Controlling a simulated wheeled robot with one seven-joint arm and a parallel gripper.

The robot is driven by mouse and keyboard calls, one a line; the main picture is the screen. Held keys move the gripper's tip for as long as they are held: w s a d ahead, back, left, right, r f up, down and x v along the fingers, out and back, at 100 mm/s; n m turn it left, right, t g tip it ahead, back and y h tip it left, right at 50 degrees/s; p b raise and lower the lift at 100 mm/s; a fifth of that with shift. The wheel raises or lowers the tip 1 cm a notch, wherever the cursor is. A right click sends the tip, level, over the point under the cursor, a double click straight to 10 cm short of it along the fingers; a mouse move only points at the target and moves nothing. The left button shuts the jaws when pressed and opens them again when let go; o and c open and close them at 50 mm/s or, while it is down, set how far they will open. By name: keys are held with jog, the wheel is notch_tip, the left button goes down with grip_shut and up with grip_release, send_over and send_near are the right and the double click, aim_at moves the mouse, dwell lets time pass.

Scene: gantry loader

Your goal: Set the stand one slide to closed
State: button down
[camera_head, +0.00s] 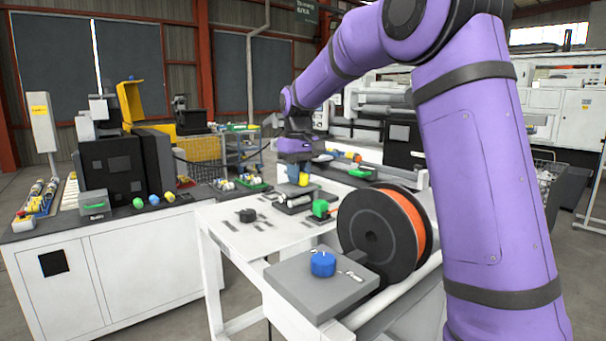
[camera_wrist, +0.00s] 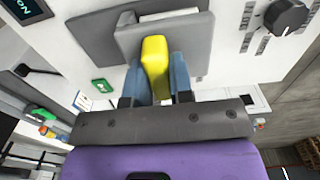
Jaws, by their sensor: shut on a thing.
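A small slide stands on the white table, with a yellow handle (camera_head: 304,179) that also shows in the wrist view (camera_wrist: 155,62). In the wrist view the handle rises from a grey plate (camera_wrist: 195,35), which lies over a second grey piece with a pale strip beside it. My gripper (camera_head: 299,167) reaches down to the handle. In the wrist view its two blue fingers (camera_wrist: 160,84) lie on either side of the yellow handle, shut on it. I cannot read the slide's position for certain.
A blue knob (camera_head: 323,263) on a grey box and a large black-and-orange reel (camera_head: 372,236) stand nearer. A workbench with machines is at left.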

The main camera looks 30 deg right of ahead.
jog(key=shift+a, duration=0.2)
jog(key=c, duration=1)
grip_release()
notch_tip(320, 180, up, 10)
jog(key=shift+r, duration=0.4)
